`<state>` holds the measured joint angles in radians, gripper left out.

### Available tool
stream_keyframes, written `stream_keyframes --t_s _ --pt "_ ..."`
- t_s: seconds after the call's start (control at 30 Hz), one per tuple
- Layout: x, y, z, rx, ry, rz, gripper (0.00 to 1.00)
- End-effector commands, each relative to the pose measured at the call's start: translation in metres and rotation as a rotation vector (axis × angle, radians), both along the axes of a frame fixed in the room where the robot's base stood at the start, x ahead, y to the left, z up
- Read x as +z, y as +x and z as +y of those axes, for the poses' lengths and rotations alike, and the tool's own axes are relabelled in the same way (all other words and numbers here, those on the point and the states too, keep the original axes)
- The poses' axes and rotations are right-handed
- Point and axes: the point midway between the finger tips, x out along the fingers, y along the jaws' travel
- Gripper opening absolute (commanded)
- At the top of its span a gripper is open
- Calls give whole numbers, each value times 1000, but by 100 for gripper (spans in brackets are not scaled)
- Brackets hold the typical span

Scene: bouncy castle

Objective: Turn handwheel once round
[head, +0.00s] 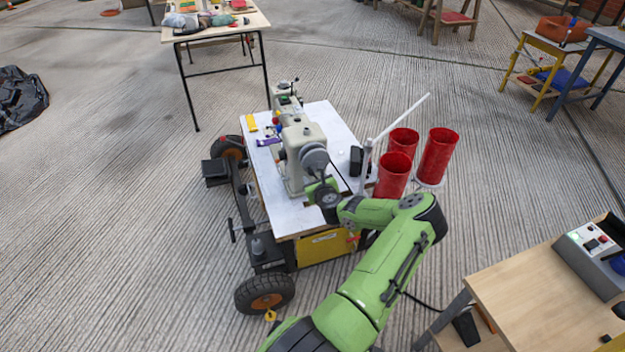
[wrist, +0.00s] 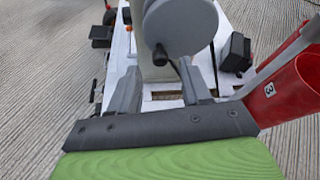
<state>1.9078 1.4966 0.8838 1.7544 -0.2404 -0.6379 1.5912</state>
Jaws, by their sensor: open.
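A pale grey-green sewing machine (head: 300,140) stands on a white-topped wheeled cart (head: 335,125). Its handwheel (head: 315,158) is a grey disc on the side facing my arm. In the wrist view the handwheel (wrist: 182,22) fills the top middle, and its dark crank knob (wrist: 160,54) sticks out toward the camera at the lower left of the disc. My gripper (wrist: 158,68) is open, its two grey fingers apart with the knob roughly between and beyond their tips. I cannot tell whether they touch it. In the head view my gripper (head: 319,182) is just below the handwheel, partly hidden by my wrist.
Several red cylinders (head: 438,157) stand right of the cart, close to my arm; one red cylinder (wrist: 285,92) shows at the right of the wrist view. A black box (head: 357,160) sits on the cart's right side. A wooden table (head: 520,300) with a control box is at lower right.

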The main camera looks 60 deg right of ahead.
Motion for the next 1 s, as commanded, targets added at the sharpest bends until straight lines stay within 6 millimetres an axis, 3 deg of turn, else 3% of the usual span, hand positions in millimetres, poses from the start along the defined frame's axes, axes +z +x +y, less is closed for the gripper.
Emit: stream_keyframes --t_s 0.2,0.47,0.77,1.0 --pt "-12 16 -20 -1 0 2 48" --pt "-12 18 -21 0 1 2 48" --pt "-12 17 -21 0 1 2 2" --pt "-12 18 -21 1 -6 8 0"
